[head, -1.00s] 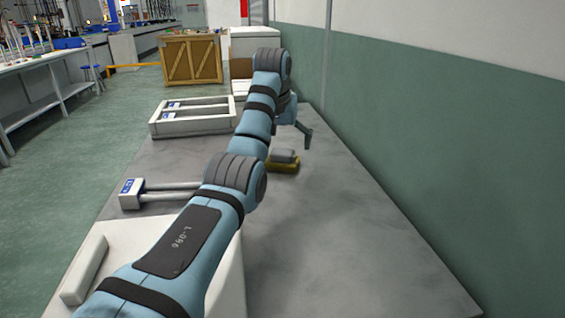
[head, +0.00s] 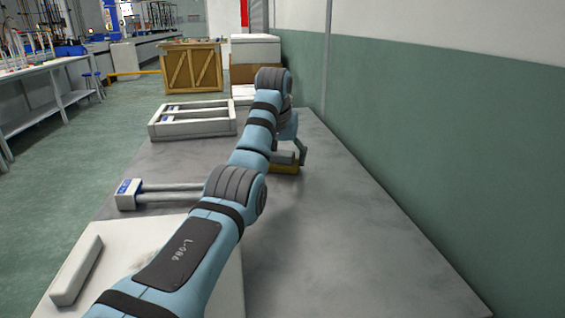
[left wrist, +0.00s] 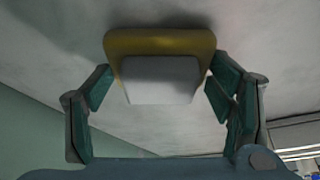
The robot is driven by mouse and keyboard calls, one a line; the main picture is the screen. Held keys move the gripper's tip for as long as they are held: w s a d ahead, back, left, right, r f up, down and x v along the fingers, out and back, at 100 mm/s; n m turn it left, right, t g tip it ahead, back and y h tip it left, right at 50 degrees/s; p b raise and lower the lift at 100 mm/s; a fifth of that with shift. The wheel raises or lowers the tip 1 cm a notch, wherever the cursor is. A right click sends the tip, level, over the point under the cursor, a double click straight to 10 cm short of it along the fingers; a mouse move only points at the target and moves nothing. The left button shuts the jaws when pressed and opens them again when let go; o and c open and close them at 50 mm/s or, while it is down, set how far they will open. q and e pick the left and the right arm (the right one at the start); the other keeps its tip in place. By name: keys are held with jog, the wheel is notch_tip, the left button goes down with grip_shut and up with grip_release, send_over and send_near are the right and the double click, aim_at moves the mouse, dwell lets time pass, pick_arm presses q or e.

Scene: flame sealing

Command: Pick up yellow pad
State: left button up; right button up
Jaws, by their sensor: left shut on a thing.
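The yellow pad (head: 286,169) is at the gray table's middle, below my left gripper (head: 291,152). A gray block sits on top of the pad. In the left wrist view the pad (left wrist: 160,41) is above the picture's middle, with the gray block (left wrist: 160,82) between the two fingers of my left gripper (left wrist: 158,78). The gripper is shut on the pad by this block. In the head view the arm hides the pad's left end and one finger. I cannot tell whether the pad still touches the table. My right gripper is in no view.
The gray table (head: 330,230) is clear to the right, up to the green and white wall (head: 430,130). A white rack (head: 193,128) stands at the back left. A white-ended piece with two rods (head: 127,195) lies left of the arm. A wooden crate (head: 192,68) stands beyond.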

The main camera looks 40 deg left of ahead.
aim_at(284, 150)
pick_arm(q)
jog(key=shift+r, duration=0.15)
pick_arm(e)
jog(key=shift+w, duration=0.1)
pick_arm(q)
notch_tip(284, 150, up, 5)
jog(key=p, duration=0.3)
notch_tip(284, 150, up, 4)
jog(key=p, duration=0.2)
jog(key=shift+f+p, duration=0.2)
jog(key=shift+p, duration=0.15)
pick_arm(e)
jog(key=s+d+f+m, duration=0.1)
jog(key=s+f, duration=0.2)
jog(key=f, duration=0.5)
pick_arm(q)
notch_tip(284, 150, up, 11)
jog(key=p, duration=0.8)
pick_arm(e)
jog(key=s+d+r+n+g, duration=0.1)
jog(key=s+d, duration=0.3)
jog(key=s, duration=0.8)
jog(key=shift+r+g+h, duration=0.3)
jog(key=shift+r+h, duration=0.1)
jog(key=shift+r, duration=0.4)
pick_arm(q)
jog(key=o, duration=0.5)
jog(key=shift+c, duration=1.3)
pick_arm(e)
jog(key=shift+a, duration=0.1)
